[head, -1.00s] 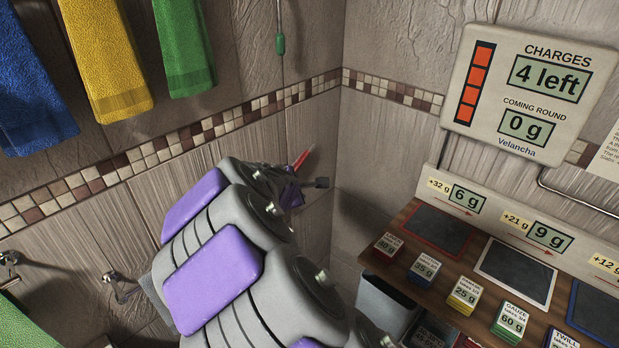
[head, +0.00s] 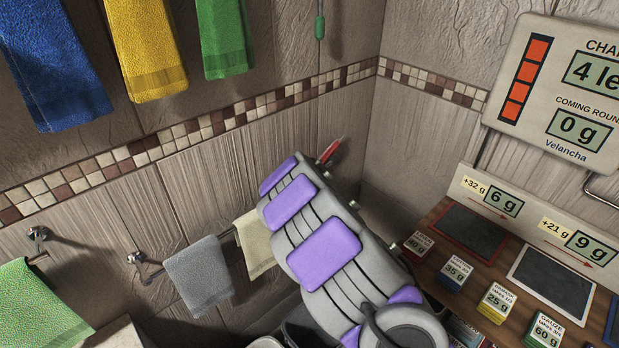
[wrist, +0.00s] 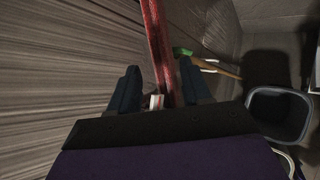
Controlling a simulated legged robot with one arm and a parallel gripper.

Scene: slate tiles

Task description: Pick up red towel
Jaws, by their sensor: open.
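The red towel (wrist: 157,42) shows in the wrist view as a narrow red strip, seen nearly edge-on. It runs from the top edge down to the gap between my fingers. My gripper (wrist: 160,88) is open, with one dark finger on each side of the strip's lower part. I cannot tell whether either finger touches it. In the head view only a small red piece (head: 331,151), apparently the same towel, shows past the end of my arm. My arm hides the rest of it and my gripper there.
Blue (head: 55,70), yellow (head: 145,50) and green (head: 224,38) towels hang above. Grey (head: 198,275) and cream (head: 255,245) towels hang low beside my arm. A grey bin (wrist: 280,114) stands right of my gripper. A counter (head: 432,245) with small boxes is at right.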

